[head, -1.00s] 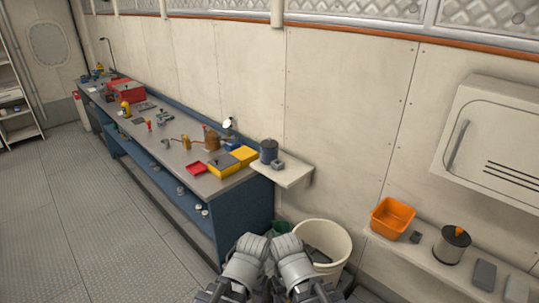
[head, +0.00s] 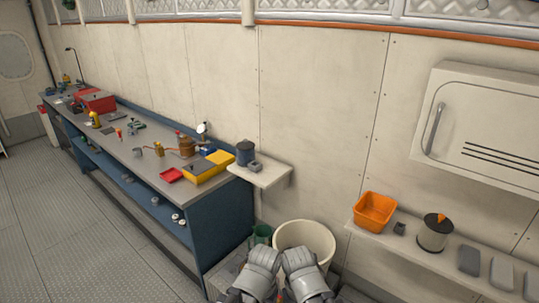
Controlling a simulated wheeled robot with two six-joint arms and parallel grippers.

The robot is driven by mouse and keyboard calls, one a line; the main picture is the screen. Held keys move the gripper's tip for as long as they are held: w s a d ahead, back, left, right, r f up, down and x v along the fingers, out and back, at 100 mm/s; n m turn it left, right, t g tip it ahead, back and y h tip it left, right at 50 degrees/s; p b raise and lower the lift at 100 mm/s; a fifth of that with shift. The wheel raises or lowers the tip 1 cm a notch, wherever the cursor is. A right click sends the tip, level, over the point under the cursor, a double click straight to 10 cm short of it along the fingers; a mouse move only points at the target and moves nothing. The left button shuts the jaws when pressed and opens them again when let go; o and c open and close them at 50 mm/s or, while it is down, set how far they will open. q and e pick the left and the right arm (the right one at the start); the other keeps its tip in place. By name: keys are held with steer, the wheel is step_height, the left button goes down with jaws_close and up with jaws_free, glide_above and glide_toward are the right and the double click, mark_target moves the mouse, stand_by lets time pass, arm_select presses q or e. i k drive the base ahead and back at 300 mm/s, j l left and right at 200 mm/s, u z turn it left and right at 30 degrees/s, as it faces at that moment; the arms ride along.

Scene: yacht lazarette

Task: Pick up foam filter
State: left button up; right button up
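I cannot tell for sure which thing is the foam filter. Flat dark grey pads, one of them a dark pad (head: 469,260) and one a lighter pad (head: 501,273), lie on the right wall shelf (head: 405,248). A small dark block (head: 399,228) sits there between an orange bin and a metal canister. My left gripper (head: 264,254) and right gripper (head: 297,257) are side by side at the bottom middle, in front of a cream bucket and well left of the shelf. Their fingers are too unclear to tell open from shut. I see nothing held.
The orange bin (head: 375,211) and metal canister (head: 434,234) stand on the right shelf. The cream bucket (head: 306,240) is on the floor. A small shelf (head: 270,176) carries a blue-grey can (head: 245,152). A long cluttered workbench (head: 215,188) runs left. Floor at left is free.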

mark_target(245, 149)
steer(key=i+j+z, duration=0.15)
steer(key=z, duration=0.2)
steer(key=i+j+z, duration=0.1)
steer(key=j+z, duration=0.3)
steer(key=i+j+z, duration=0.1)
steer(key=j, duration=0.35)
steer(key=i+j+z, duration=0.1)
steer(key=j, duration=0.4)
steer(key=i+j+z, duration=0.1)
steer(key=j, duration=0.4)
steer(key=i+j+z, duration=0.1)
steer(key=j, duration=0.4)
